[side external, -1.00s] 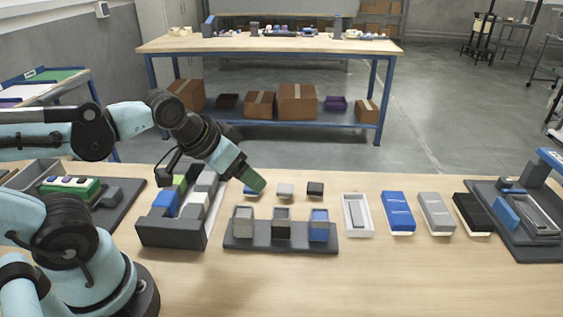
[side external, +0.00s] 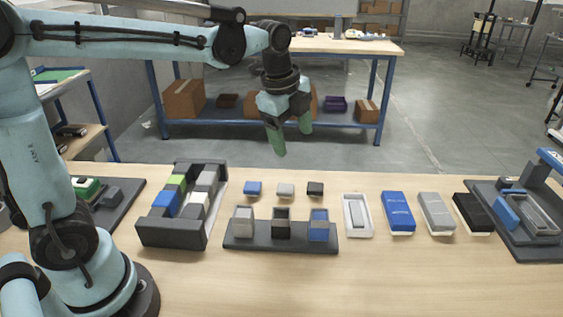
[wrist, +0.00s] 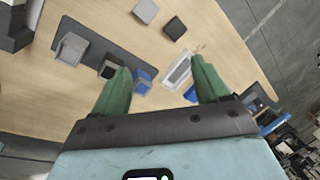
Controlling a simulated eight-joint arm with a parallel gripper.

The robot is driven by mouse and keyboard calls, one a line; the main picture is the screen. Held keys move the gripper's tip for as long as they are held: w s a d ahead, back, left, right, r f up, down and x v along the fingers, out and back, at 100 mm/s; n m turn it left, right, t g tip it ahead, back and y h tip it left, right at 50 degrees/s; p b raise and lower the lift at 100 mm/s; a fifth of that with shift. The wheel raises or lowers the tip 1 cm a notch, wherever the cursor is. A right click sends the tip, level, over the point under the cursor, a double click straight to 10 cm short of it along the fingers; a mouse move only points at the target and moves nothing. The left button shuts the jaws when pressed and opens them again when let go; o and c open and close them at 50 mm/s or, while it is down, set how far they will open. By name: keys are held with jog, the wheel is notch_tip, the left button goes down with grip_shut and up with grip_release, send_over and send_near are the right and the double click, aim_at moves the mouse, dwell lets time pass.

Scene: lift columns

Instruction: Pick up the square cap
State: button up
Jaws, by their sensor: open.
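Three small square-looking caps lie in a row on the table behind the column stand: a blue cap (side external: 253,188), a grey cap (side external: 286,190) and a black cap (side external: 315,188). I cannot tell which one the task names. The grey cap (wrist: 146,10) and black cap (wrist: 174,28) also show at the top of the wrist view; the blue one does not. My gripper (side external: 293,141) is open and empty, pointing down high above the table. In the wrist view its green fingers (wrist: 161,62) are spread apart.
The dark stand (side external: 262,244) holds a grey, a black and a blue column in front of the caps. A dark tray of blocks (side external: 172,233) stands left. A white tray (side external: 357,216), a blue box (side external: 398,212) and other boxes stand right. The front table is clear.

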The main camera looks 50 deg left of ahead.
jog(key=w+f+m+g, duration=0.2)
jog(key=w+f+m, duration=0.2)
jog(key=w+m, duration=0.45)
jog(key=m, duration=0.3)
send_over(316, 186)
jog(key=shift+g, duration=0.4)
jog(key=f, duration=0.7)
jog(key=shift+s+f, duration=0.2)
jog(key=shift+s, duration=0.15)
jog(key=shift+w+f, duration=0.2)
jog(key=shift+f, duration=2.4)
jog(key=c, duration=1.1)
